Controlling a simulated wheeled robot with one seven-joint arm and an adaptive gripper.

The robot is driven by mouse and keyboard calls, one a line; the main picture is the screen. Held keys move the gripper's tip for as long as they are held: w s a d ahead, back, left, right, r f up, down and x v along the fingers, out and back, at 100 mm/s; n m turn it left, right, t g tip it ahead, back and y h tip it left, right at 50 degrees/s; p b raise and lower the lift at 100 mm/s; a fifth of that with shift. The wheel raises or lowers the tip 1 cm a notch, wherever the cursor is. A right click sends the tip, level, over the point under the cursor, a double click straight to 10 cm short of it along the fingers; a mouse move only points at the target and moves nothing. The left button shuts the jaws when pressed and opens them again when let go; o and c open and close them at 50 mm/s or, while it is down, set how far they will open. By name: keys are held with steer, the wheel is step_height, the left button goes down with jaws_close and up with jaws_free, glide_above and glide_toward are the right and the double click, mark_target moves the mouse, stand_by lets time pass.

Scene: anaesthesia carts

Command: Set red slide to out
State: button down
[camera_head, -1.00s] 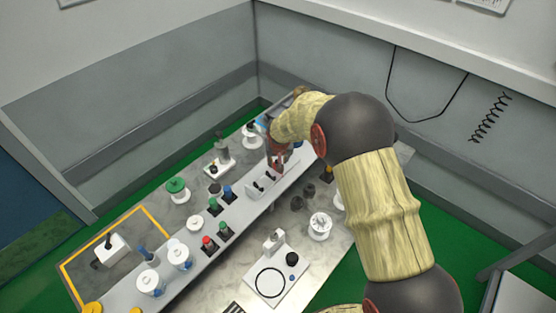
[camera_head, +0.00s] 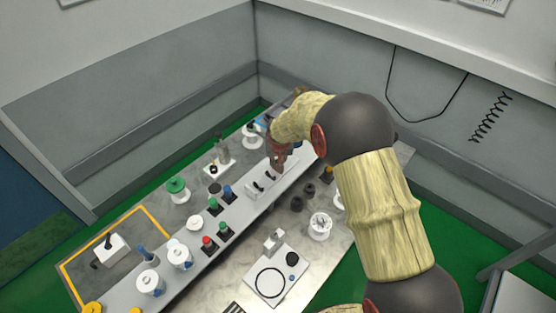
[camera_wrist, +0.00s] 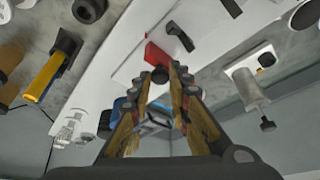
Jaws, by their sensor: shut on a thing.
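The red slide (camera_wrist: 156,54) shows in the wrist view as a small red block on a white housing, with a dark round knob (camera_wrist: 160,75) at its near end. My gripper (camera_wrist: 162,72) has its two fingertips on either side of this knob and is shut on it. In the head view my gripper (camera_head: 279,155) is over the far part of the raised white shelf, just beyond a white block with black levers (camera_head: 258,188). The slide is mostly hidden there by my gripper.
In the wrist view, a black lever (camera_wrist: 180,36) stands close beside the slide. A yellow handle (camera_wrist: 47,73) is at left, and a pale cylinder (camera_wrist: 249,90) is at right. Several bottles and red, green and blue knobs line the shelf (camera_head: 186,262) in the head view.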

steer(key=w+d, duration=0.4)
steer(key=shift+w+d, duration=0.2)
steer(key=shift+r, duration=0.1)
steer(key=shift+w, duration=0.1)
steer(key=c, duration=2.1)
jaws_free()
steer(key=o, duration=0.3)
steer(key=shift+w+d, duration=0.1)
steer(key=shift+d, duration=0.05)
steer(key=shift+o, duration=0.7)
steer(key=v, duration=1.2)
